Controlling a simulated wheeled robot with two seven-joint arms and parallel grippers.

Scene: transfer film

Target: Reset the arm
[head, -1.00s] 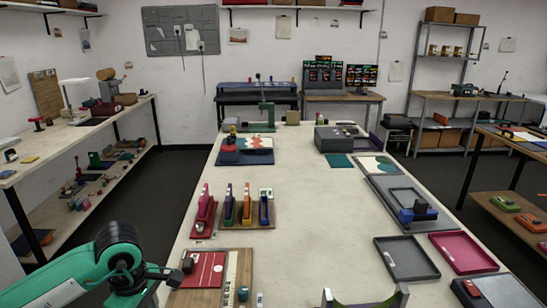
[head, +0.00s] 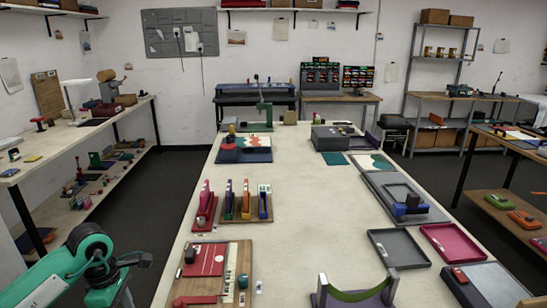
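My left arm, green with a dark joint, comes in at the lower left of the head view. Its dark gripper (head: 136,259) is over the floor, just left of the table's left edge and apart from the wooden board (head: 240,265) with the red panel (head: 205,260). The gripper is small and seen from behind, so I cannot tell whether its fingers are open or shut. I see nothing hanging from it. My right arm and gripper are not in view.
The long pale table (head: 310,220) carries a row of coloured upright holders (head: 233,202), a grey tray (head: 397,249), a magenta tray (head: 451,243) and a green-topped curved stand (head: 357,291). The table's middle is clear. A side bench (head: 85,130) stands at left.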

